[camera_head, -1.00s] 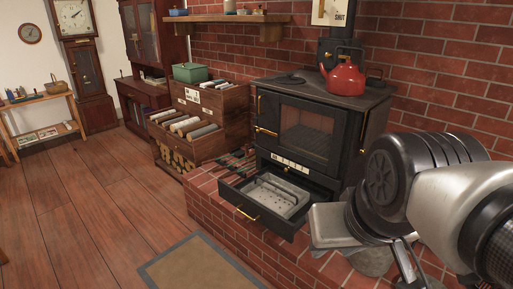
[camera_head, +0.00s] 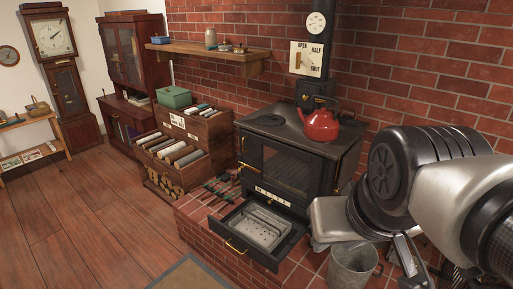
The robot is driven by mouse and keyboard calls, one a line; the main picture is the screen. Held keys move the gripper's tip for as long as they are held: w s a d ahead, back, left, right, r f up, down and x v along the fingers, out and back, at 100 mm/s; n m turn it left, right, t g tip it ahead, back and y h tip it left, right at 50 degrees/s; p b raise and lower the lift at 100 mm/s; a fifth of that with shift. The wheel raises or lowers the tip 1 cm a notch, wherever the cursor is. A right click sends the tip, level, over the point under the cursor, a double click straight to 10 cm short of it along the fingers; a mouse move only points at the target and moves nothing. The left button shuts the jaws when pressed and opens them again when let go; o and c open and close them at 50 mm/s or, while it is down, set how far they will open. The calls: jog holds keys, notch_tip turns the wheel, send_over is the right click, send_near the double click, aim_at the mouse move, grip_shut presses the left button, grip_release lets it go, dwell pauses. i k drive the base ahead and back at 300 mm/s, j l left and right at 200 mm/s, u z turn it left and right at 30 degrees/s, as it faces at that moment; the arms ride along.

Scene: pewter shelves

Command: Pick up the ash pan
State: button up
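The ash pan (camera_head: 262,231) is a grey metal tray lying in the open drawer (camera_head: 283,256) below the black stove. A raised bar or handle shows along its far side. The drawer has a brass handle (camera_head: 236,248) on its front. My arm fills the right side of the view, to the right of the drawer and apart from the pan. Nothing touches the pan.
A metal bucket (camera_head: 353,267) stands on the brick hearth under my arm. A red kettle (camera_head: 320,125) sits on the stove top (camera_head: 300,128). Fire tools (camera_head: 222,186) lie left of the drawer, by a wooden file cabinet (camera_head: 205,128). The floor at left is open.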

aim_at(265, 229)
jog(key=i+j+z, duration=0.15)
jog(key=z, duration=0.25)
jog(key=i+j+z, duration=0.1)
jog(key=z, duration=0.25)
jog(key=j+z, duration=0.4)
jog(key=i+j+z, duration=0.2)
jog(key=j, duration=0.3)
jog(key=j+z, duration=0.25)
jog(key=j, duration=0.25)
jog(key=j+z, duration=0.1)
jog(key=j, duration=2.2)
